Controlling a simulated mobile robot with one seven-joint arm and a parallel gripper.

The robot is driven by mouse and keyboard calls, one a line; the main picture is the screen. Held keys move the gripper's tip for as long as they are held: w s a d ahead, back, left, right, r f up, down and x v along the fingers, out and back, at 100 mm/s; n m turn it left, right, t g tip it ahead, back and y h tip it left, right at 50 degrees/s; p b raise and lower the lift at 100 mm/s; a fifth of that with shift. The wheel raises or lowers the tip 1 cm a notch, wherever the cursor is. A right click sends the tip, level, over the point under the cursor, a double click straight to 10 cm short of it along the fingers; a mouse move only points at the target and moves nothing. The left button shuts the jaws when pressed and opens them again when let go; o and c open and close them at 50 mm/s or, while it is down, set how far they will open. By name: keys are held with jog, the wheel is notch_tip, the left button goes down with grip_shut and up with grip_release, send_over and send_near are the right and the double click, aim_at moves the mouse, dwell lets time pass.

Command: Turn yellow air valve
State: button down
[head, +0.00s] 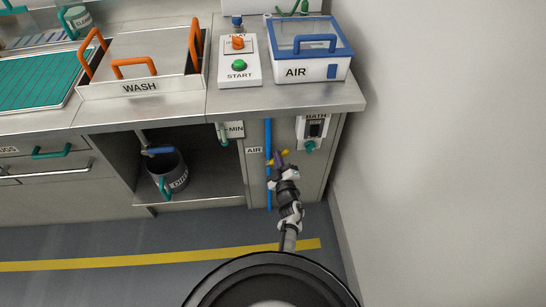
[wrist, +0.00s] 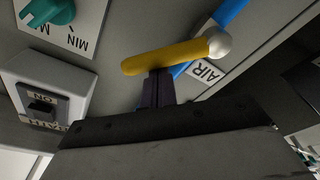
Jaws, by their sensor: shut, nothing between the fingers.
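The yellow air valve handle (wrist: 165,60) lies across the upper middle of the wrist view, slightly tilted, with a pale round knob (wrist: 220,44) at its right end. It is beside a blue pipe (wrist: 232,14) and an AIR label (wrist: 207,71). In the head view only small bits of the yellow handle (head: 285,153) show around my fingers. My gripper (wrist: 156,78) is shut and empty, its dark fingertips right at the middle of the handle. I cannot tell whether they touch it. In the head view my gripper (head: 279,158) is in front of the cabinet panel.
A BATH switch box (head: 311,130) is close on the right, and a MIN dial plate (head: 231,130) is to the left. The steel counter edge (head: 180,116) overhangs above. A grey wall (head: 430,150) bounds the right. A grey bucket (head: 168,175) stands in the open bay.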

jog(key=d+f+m, duration=0.1)
jog(key=m, duration=0.1)
jog(key=d+f+m+b, duration=0.1)
jog(key=m, duration=0.2)
jog(key=d+f+m+h+b, duration=0.1)
jog(key=m, duration=0.2)
jog(key=shift+w+d+f+t, duration=0.2)
jog(key=shift+f+t, duration=0.1)
jog(key=shift+f, duration=0.1)
dwell(0.5)
